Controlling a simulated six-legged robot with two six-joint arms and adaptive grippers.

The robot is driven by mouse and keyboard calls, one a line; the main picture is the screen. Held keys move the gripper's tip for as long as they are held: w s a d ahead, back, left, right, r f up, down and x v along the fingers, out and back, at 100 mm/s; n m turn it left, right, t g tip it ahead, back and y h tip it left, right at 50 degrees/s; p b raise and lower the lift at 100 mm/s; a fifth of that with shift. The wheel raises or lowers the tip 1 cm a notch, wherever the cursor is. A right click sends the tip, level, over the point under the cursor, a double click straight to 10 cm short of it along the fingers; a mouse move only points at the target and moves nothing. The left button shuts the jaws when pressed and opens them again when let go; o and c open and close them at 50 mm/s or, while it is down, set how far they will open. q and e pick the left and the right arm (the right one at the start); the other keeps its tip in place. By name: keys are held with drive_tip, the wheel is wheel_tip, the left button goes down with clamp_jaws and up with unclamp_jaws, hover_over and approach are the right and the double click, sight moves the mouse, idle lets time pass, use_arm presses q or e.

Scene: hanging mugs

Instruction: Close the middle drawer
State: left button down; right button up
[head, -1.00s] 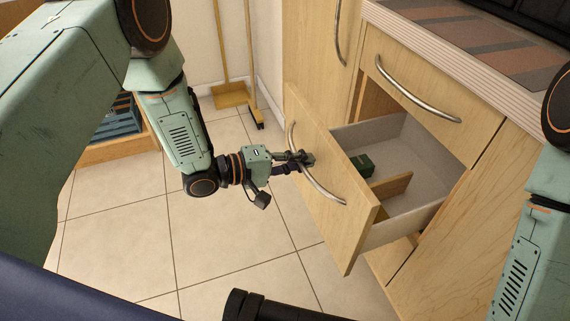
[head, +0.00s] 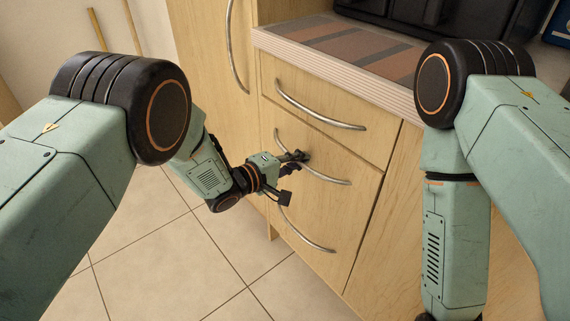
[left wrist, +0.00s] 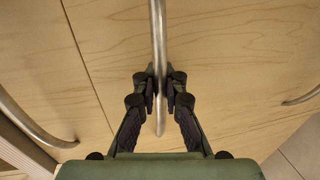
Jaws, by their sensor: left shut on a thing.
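The middle drawer (head: 350,198) is a light wood front with a curved metal handle (head: 328,178). Its front appears flush with the cabinet, between the top and bottom drawer fronts. My left gripper (head: 299,156) is shut on this handle near its left end. In the left wrist view the left gripper (left wrist: 161,84) has its two dark fingers on either side of the metal handle bar (left wrist: 158,35). The inside of the drawer is hidden. My right arm hangs at the right of the head view, and its gripper is out of sight.
The top drawer handle (head: 320,110) and bottom drawer handle (head: 305,236) stick out above and below. A tall cabinet door with a long handle (head: 232,45) stands to the left. A countertop (head: 335,62) lies above. The tiled floor (head: 165,250) is clear at front left.

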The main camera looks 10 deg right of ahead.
use_arm(q)
drive_tip(key=shift+w+d+r, duration=0.1)
drive_tip(key=shift+w+d, duration=0.1)
drive_tip(key=shift+w, duration=0.1)
drive_tip(key=c, duration=1.5)
unclamp_jaws()
drive_tip(key=shift+s, duration=0.1)
drive_tip(key=shift+c, duration=0.2)
drive_tip(key=v, duration=1.2)
